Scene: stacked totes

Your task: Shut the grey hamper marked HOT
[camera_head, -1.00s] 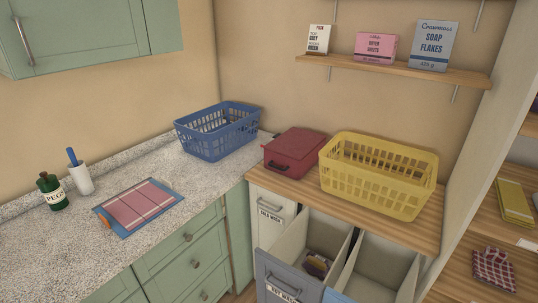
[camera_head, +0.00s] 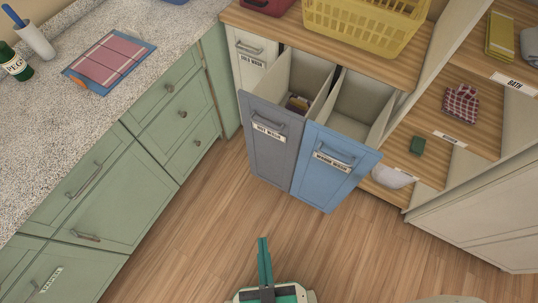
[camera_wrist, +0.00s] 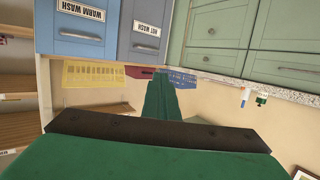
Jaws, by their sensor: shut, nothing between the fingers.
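The grey hamper (camera_head: 270,155) is marked HOT WASH. It stands pulled out from under the wooden counter, with its pale inside showing and a few dark and coloured items (camera_head: 298,103) in it. Its front has a bar handle (camera_head: 268,124). In the wrist view, which is upside down, the grey front (camera_wrist: 138,52) shows at the top. My gripper (camera_head: 264,242) is shut and empty, low in the head view, in front of the hampers and apart from them. Its green fingers (camera_wrist: 162,85) also fill the middle of the wrist view.
The blue hamper (camera_head: 332,170), marked WARM WASH, stands pulled out right beside the grey one. The white COLD WASH hamper (camera_head: 250,68) on the left is shut. Green drawers (camera_head: 110,190) line the left, open shelves the right. The wooden floor (camera_head: 215,225) between is clear.

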